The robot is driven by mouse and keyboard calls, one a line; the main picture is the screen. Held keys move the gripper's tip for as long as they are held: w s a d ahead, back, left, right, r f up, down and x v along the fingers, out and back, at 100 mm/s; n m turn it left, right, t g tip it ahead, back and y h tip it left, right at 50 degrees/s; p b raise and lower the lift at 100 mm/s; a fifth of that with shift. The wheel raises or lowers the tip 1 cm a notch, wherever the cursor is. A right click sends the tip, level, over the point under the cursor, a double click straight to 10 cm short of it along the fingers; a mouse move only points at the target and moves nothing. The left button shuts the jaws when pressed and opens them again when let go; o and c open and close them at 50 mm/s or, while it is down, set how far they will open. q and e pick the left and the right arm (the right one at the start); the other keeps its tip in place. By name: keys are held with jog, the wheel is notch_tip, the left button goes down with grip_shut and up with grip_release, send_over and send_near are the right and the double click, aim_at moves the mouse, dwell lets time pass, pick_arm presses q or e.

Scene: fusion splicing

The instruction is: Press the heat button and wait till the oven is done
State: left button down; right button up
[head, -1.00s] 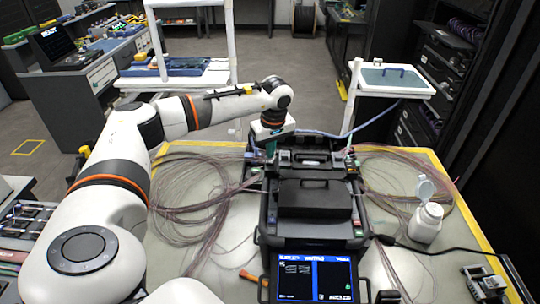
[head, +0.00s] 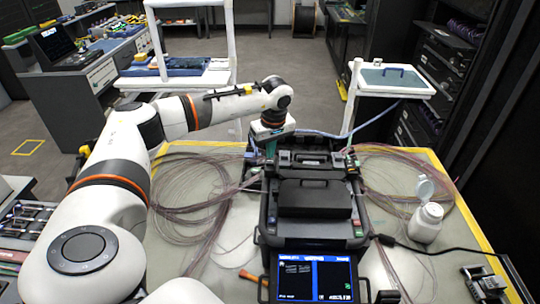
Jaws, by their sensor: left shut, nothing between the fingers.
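The black fusion splicer (head: 268,228) stands in the middle of the table, its dark lid (head: 314,198) closed. The oven section (head: 305,160) appears to be at its back. My left gripper (head: 270,149) is shut and empty, pointing down at the splicer's back left corner. Its fingertips are partly hidden, and I cannot tell whether they touch a button. The heat button cannot be made out. My right gripper is out of view.
Loose fiber coils lie left (head: 190,205) and right (head: 400,175) of the splicer. A white bottle (head: 426,222) with an open cap stands at right. A small grey and black device (head: 484,285) sits at the front right. A black cable crosses the right side.

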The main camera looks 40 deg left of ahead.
aim_at(270, 161)
pick_arm(q)
jog(key=shift+f+b, duration=0.5)
jog(key=shift+f, duration=0.4)
dwell(0.6)
jog(key=shift+r+p, duration=2.2)
jog(key=shift+r, duration=0.8)
